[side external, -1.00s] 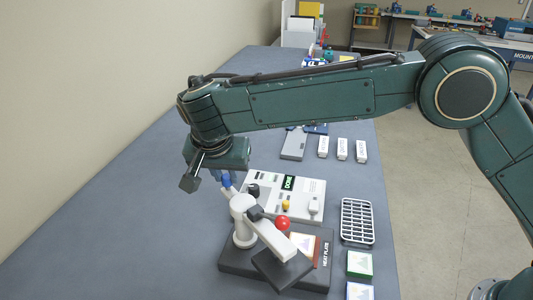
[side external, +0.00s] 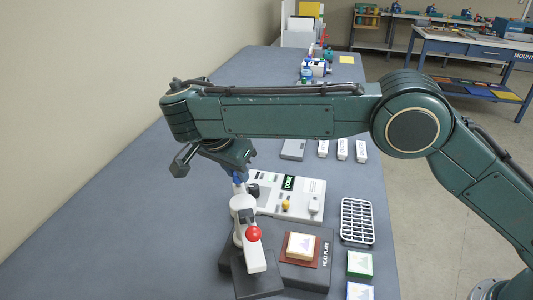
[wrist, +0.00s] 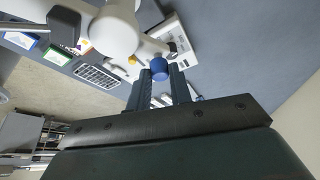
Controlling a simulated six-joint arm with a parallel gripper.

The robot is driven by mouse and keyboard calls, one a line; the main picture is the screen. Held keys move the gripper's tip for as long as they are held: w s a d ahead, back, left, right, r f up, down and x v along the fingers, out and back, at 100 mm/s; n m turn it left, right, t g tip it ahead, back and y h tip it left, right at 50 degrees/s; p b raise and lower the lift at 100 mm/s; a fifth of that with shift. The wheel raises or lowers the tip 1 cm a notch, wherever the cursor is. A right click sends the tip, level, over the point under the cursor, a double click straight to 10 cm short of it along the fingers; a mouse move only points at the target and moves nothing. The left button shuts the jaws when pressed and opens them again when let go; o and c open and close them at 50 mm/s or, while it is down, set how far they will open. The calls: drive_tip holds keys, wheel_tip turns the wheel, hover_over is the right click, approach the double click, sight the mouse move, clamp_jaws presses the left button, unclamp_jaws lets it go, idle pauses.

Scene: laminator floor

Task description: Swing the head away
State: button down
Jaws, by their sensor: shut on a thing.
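The heat press has a swinging head: a white arm (side external: 256,259) with a red ball (side external: 253,233) and a dark plate (side external: 262,283) at its end. The head points toward the front, left of the heat plate base (side external: 318,272). A pale tile (side external: 300,246) on a reddish-brown pad lies uncovered on the base. My gripper (side external: 239,180) is above the rear of the press, shut on a blue knob (side external: 237,187). In the wrist view the blue knob (wrist: 159,69) sits between both fingertips, beside the press's white post (wrist: 113,32).
A white panel marked DONE (side external: 312,188) lies behind the press. A white rack (side external: 357,221) and a green-edged tile (side external: 360,264) lie to the right, near the table's edge. The table (side external: 130,230) left of the press is clear.

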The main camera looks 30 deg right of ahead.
drive_tip(key=shift+d+m, duration=0.3)
drive_tip(key=shift+m, duration=0.2)
idle(0.5)
drive_tip(key=c, duration=1.3)
unclamp_jaws()
drive_tip(key=shift+o, duration=0.2)
drive_tip(key=shift+a+n, duration=0.2)
drive_tip(key=shift+n, duration=0.2)
